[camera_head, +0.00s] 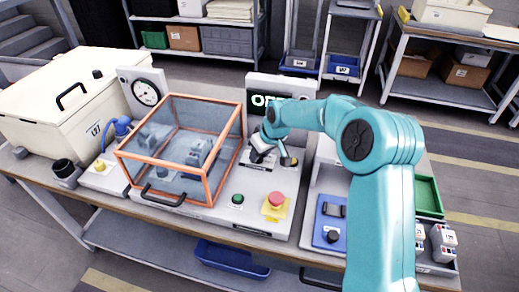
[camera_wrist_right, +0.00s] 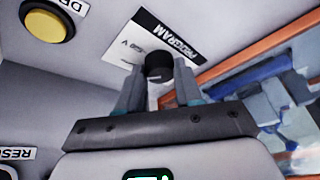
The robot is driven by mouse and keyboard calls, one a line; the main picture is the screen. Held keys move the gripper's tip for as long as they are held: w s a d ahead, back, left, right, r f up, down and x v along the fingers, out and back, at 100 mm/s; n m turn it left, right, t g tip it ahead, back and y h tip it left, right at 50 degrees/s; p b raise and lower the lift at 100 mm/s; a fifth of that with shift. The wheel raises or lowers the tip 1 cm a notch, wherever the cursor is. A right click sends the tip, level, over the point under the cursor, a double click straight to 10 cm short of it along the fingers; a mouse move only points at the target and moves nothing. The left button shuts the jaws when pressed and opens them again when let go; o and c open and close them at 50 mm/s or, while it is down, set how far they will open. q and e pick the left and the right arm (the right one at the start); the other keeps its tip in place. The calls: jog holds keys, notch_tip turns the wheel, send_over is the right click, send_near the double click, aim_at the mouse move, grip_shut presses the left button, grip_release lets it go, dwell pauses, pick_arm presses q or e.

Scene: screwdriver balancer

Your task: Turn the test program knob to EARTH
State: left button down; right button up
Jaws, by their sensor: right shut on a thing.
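The test program knob (camera_wrist_right: 158,65) shows as a dark round knob in the wrist view, beside a black-and-white label (camera_wrist_right: 165,38) reading PROGRAM, seen upside down. My right gripper (camera_wrist_right: 160,82) has one finger on each side of the knob and is shut on it. In the head view my right gripper (camera_head: 262,157) is low over the grey tester panel, below a dark display (camera_head: 262,100) whose visible letters begin with OF. My arm covers the rest of the display. The knob's pointer setting cannot be read. My left gripper is not in view.
A clear case with an orange frame (camera_head: 124,160) stands just left of my right gripper. A red button (camera_head: 276,199) on yellow and a green button (camera_head: 237,200) are on the panel in front. A yellow button (camera_wrist_right: 46,26) shows in the wrist view. A cream case (camera_head: 60,100) stands at left.

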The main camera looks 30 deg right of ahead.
jog(key=shift+w+d+r+n+y, duration=0.1)
jog(key=shift+n+y, duration=0.5)
jog(key=shift+n, duration=1)
jog(key=shift+g, duration=0.3)
jog(key=o, duration=1)
jog(key=shift+o, duration=0.2)
jog(key=v, duration=1.6)
jog(key=shift+d+r, duration=0.1)
